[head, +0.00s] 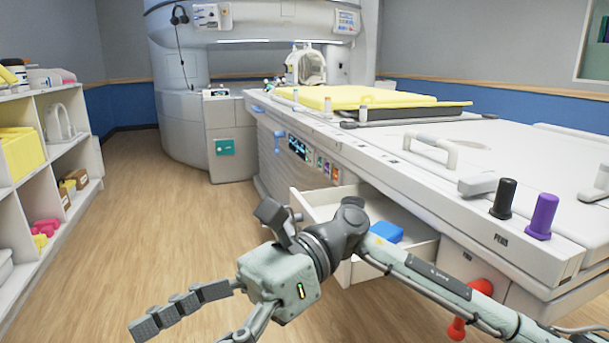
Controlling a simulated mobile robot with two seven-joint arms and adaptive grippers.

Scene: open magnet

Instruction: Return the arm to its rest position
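My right arm comes in from the lower right and reaches across the open drawer in the picture. My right gripper (190,325) hangs over the wood floor, left of the drawer, pointing down and left. One finger with grey pads shows fully. The other finger is cut off by the bottom edge, but the two spread apart with nothing seen between them. My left arm and gripper are not in view.
A white drawer (323,200) stands open from the scanner table (420,165), with a blue box (387,231) inside. Red knobs (457,328) sit below my arm. A black knob (504,198) and a purple knob (541,216) stand on the tabletop. Shelves (50,185) line the left; floor between is clear.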

